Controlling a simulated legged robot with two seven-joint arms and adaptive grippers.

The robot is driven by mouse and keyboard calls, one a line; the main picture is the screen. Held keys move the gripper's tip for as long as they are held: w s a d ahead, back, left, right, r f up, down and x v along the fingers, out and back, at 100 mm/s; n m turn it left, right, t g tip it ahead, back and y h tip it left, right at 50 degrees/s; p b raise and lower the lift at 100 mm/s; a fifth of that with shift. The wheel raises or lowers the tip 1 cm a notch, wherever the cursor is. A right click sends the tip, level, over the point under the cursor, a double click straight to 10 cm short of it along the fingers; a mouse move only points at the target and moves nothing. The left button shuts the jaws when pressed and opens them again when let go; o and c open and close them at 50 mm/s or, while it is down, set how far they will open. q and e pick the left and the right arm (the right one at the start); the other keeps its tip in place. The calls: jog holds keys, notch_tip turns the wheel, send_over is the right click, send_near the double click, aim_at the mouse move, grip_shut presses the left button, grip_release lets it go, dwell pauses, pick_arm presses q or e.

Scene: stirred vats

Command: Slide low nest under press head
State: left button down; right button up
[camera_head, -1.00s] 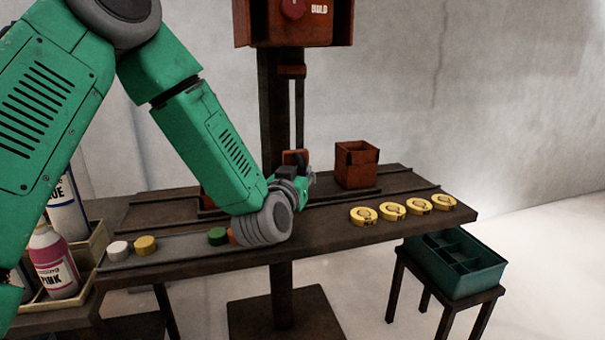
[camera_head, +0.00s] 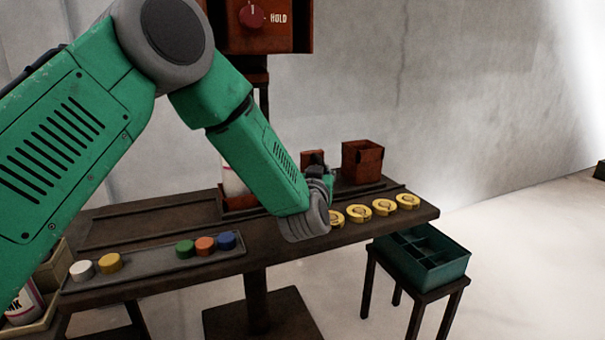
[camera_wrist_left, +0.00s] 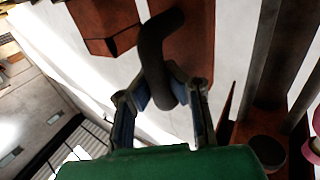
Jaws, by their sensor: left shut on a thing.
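The low nest (camera_head: 240,203) is a shallow red-brown holder on the bench rail, with a white bottle (camera_head: 233,182) standing in it; my arm partly covers both. A taller red-brown open box (camera_head: 362,162) stands to the right on the same sliding piece. Between them rises a red-brown plate (camera_head: 312,160). My left gripper (camera_head: 322,183) is at this plate. In the left wrist view, its fingers (camera_wrist_left: 165,100) are shut on a dark curved handle (camera_wrist_left: 153,55) joined to the plate. The press housing (camera_head: 285,35) with its red dial is above; the press head is hidden behind my arm.
White, yellow, green, orange and blue caps (camera_head: 205,246) lie in a front tray. Several yellow discs (camera_head: 384,207) line the bench's right front. A green divided bin (camera_head: 425,256) sits on a stool at right. A bottle (camera_head: 22,305) stands lower left.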

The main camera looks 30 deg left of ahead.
pick_arm(q)
jog(key=shift+w+d, duration=0.45)
jog(key=shift+d, duration=0.15)
jog(key=c, duration=1.5)
grip_release()
jog(key=shift+s+d+r, duration=0.1)
jog(key=shift+d+r, duration=0.05)
jog(key=v, duration=1.2)
